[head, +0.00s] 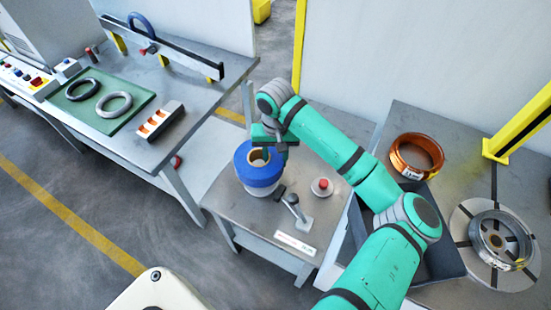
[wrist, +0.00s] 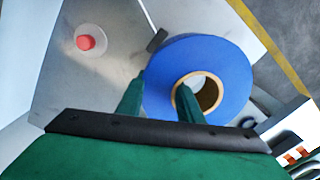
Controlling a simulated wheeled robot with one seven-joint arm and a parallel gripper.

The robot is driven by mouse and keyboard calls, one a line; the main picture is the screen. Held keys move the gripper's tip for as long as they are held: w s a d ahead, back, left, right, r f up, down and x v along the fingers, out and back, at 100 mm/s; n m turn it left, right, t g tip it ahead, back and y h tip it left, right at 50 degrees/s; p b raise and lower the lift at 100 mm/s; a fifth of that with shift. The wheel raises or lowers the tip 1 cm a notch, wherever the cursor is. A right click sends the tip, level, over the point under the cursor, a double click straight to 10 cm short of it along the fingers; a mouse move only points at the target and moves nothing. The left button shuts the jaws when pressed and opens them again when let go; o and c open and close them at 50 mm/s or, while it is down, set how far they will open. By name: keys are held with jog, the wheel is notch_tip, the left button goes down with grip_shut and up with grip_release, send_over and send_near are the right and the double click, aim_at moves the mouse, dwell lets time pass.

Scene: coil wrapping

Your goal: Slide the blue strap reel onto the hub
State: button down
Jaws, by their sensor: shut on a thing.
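The blue strap reel (head: 262,175), with a tan cardboard core, is over the left part of the small grey table. It also shows in the wrist view (wrist: 228,72). My gripper (head: 271,146) is shut on the reel's ring; in the wrist view one finger is at its outer edge and the other at the core opening (wrist: 158,103). A pale band shows under the reel; I cannot tell if the reel rests on it. A pale disc with a red top (head: 322,187), possibly the hub, stands bare to the right; it shows upper left in the wrist view (wrist: 86,42).
A lever (head: 293,205) stands on the small table (head: 233,207) between the reel and the table's front. A bench with a green mat (head: 75,117) and dark and grey rings is at left. A copper coil (head: 417,155) and a turntable (head: 510,278) are at right.

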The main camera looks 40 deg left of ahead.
jog(key=shift+f, duration=2.4)
dwell(0.6)
jog(key=shift+s+f, duration=0.1)
jog(key=shift+f, duration=0.25)
jog(key=shift+r, duration=0.25)
jog(key=shift+r, duration=2)
jog(key=shift+w+r, duration=0.1)
jog(key=shift+w, duration=0.1)
jog(key=shift+s+a, duration=0.1)
jog(key=shift+s, duration=0.15)
